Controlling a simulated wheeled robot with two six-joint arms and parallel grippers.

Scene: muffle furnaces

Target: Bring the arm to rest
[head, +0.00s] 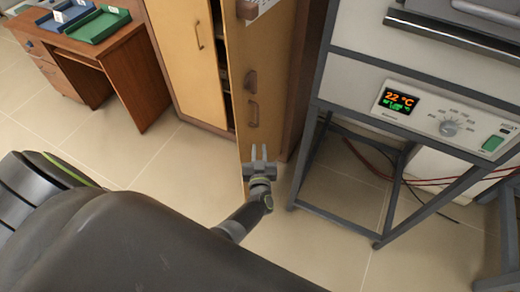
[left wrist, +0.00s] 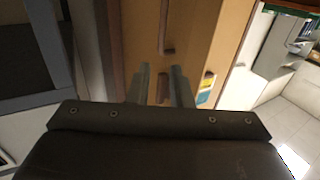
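My left gripper (head: 259,153) is in the middle of the head view, in front of the lower part of an open wooden cabinet door (head: 269,75). Its two grey fingers stand apart with nothing between them. In the left wrist view, the fingers of the left gripper (left wrist: 162,86) are also apart and empty, with the wooden door and its dark handles (left wrist: 167,28) beyond them. I cannot tell the exact distance from the fingers to the door. My left arm reaches up from the lower part of the head view. My right gripper is not in view.
A furnace (head: 445,118) with a lit display reading 22 °C stands on a grey metal frame (head: 310,150) at the right. Red cables (head: 440,182) run behind it. A wooden desk (head: 125,65) with green and blue trays (head: 98,24) is at the upper left. Tiled floor (head: 150,165) is open between them.

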